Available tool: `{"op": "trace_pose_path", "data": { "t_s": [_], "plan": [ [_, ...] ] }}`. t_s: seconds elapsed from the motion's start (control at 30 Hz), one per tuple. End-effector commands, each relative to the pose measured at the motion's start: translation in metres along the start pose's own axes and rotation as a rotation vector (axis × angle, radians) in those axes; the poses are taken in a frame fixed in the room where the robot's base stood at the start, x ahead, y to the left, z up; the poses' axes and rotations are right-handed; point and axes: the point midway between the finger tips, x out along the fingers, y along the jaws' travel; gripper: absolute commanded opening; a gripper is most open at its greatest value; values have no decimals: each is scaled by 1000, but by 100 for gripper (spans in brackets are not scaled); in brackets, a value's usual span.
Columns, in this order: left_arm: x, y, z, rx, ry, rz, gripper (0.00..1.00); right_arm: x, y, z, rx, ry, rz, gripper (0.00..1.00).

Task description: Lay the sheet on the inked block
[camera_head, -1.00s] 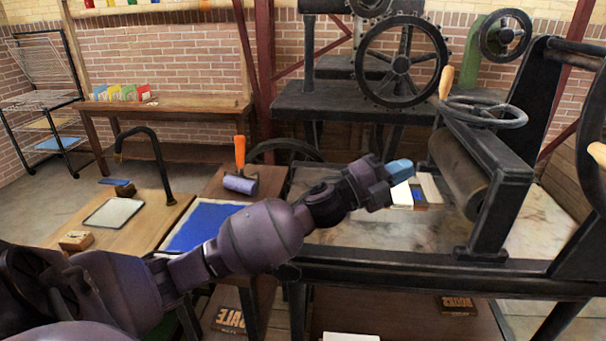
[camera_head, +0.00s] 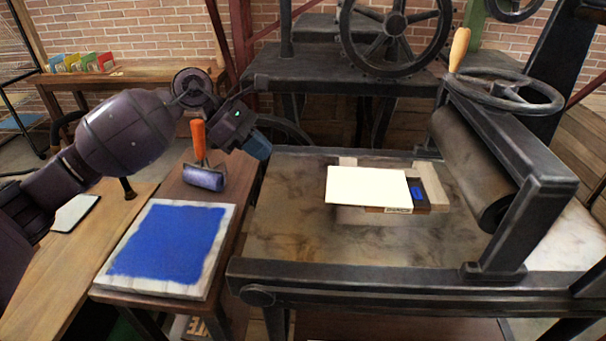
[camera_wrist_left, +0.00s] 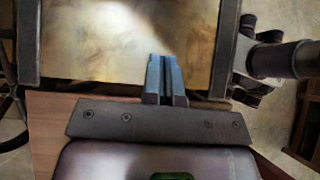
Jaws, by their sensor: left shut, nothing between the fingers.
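The cream sheet (camera_head: 366,185) lies flat over the left and middle of the block on the press bed. The block's dark right end (camera_head: 430,186), with a blue inked patch, stays uncovered. The sheet's left part reaches past where I can see the block; its support there is hidden. My left gripper (camera_head: 260,148) is shut and empty, up at the bed's far left corner, well left of the sheet and apart from it. In the left wrist view its blue fingers (camera_wrist_left: 166,75) are together with nothing between them. My right gripper is not in view.
The press roller (camera_head: 470,170) and its black frame stand right of the block. Left of the bed (camera_head: 290,235) are a blue ink slab (camera_head: 170,240) and an orange-handled roller (camera_head: 205,178). The bed left of the sheet is clear.

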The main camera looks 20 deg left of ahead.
Motion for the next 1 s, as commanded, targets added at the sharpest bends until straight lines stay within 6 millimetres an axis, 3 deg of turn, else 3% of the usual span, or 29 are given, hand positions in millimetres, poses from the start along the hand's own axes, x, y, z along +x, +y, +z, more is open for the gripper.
{"op": "trace_pose_path", "data": {
  "t_s": [0.27, 0.77, 1.0],
  "plan": [
    [18, -2, -1, 28, 4, -11, 0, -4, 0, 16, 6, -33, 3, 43],
    [104, -3, 0, 26, 1, -12, 0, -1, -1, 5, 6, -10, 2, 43],
    [122, -4, 22, 27, 1, -9, 0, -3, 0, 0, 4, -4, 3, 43]
  ]
}}
